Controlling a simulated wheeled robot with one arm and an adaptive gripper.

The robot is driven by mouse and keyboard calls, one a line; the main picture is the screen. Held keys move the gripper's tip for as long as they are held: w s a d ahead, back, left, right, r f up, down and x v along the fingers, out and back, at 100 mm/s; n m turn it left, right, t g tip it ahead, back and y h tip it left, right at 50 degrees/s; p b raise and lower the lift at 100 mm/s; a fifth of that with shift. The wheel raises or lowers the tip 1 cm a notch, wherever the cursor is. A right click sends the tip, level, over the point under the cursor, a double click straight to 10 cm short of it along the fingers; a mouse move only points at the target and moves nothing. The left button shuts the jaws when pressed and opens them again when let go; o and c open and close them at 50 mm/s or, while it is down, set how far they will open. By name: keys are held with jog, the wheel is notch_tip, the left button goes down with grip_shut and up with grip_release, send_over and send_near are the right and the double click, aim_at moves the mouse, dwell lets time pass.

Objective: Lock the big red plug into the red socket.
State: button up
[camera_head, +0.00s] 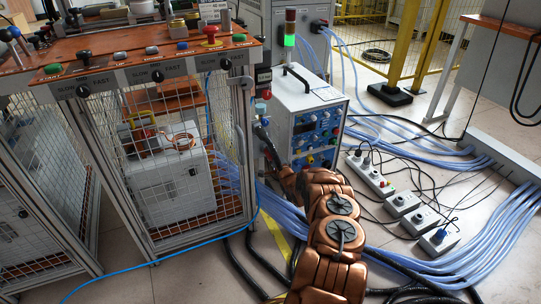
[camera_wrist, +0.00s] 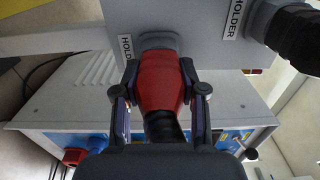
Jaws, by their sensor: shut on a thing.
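In the wrist view my gripper (camera_wrist: 160,92) is shut on the big red plug (camera_wrist: 159,80), with one finger on each side. A black cable runs back from the plug towards my wrist. The plug's front end meets a grey round holder (camera_wrist: 160,41) on a plate labelled HOLDER; I cannot tell how deep it sits. A red socket (camera_wrist: 75,157) shows at the lower left on the blue panel. In the head view my gripper (camera_head: 264,136) is beside the mesh cart, left of the grey heater cabinet (camera_head: 293,101); the plug's outline is unclear there.
A second holder with a thick black connector (camera_wrist: 296,38) is at the upper right of the wrist view. The mesh cart (camera_head: 172,170) stands close left of my arm. Blue hoses (camera_head: 400,262), black cables and power strips (camera_head: 368,176) lie on the floor to the right.

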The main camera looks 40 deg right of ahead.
grip_shut()
jog(key=shift+s, duration=0.2)
jog(key=shift+p+v, duration=1.25)
jog(key=shift+v, duration=1.6)
jog(key=shift+a, duration=0.1)
jog(key=shift+a, duration=0.1)
